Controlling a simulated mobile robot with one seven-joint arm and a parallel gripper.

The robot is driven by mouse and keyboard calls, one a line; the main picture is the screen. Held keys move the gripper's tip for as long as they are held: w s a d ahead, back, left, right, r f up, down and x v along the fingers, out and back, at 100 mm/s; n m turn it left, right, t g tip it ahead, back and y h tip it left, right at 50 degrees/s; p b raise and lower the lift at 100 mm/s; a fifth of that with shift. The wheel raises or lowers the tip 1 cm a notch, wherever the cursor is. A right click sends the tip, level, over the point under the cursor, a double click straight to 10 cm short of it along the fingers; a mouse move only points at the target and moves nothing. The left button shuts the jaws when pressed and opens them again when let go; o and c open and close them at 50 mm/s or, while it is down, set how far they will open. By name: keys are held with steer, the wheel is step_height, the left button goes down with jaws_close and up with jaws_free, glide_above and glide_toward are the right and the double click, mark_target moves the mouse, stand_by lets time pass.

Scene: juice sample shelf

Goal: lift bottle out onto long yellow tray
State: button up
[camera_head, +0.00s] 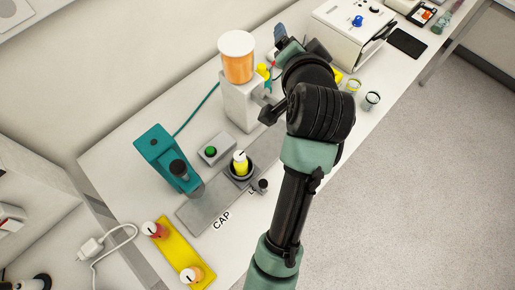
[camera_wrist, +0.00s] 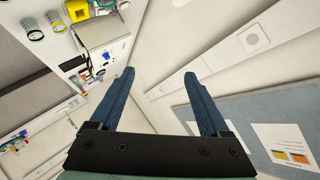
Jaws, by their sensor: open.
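A small yellow bottle with a white cap (camera_head: 240,163) stands upright in a round black holder (camera_head: 239,172) on a grey metal plate marked CAP in the head view. The long yellow tray (camera_head: 178,252) lies at the lower left of the bench. Two capped bottles stand on it, one reddish (camera_head: 155,230) and one orange (camera_head: 191,274). My gripper (camera_wrist: 157,77) is open and empty in the wrist view, facing a wall and panels, with nothing between its fingers. In the head view my arm hides most of it, well up and right of the bottle.
A teal press-like device (camera_head: 166,160) and a green-button box (camera_head: 214,149) stand close to the bottle. A white dispenser with an orange-filled container (camera_head: 238,65) stands behind. Two small jars (camera_head: 371,100) are right of my arm. A white instrument (camera_head: 348,30) is farther back.

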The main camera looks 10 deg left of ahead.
steer(key=s+a+f+m+g+y, duration=0.15)
steer(key=f+m, duration=0.25)
steer(key=f, duration=0.4)
steer(key=s+f+m+g+y, duration=0.1)
steer(key=s+f+m+g, duration=0.25)
steer(key=f, duration=0.55)
steer(key=m+g+y, duration=0.3)
steer(key=m, duration=0.8)
glide_toward(244, 160)
steer(key=x, duration=0.4)
steer(key=shift+n, duration=0.25)
steer(key=b+x, duration=0.6)
steer(key=x, duration=0.2)
steer(key=shift+a+f+b, duration=0.1)
steer(key=shift+f+b, duration=0.15)
steer(key=shift+b, duration=0.1)
jaws_close()
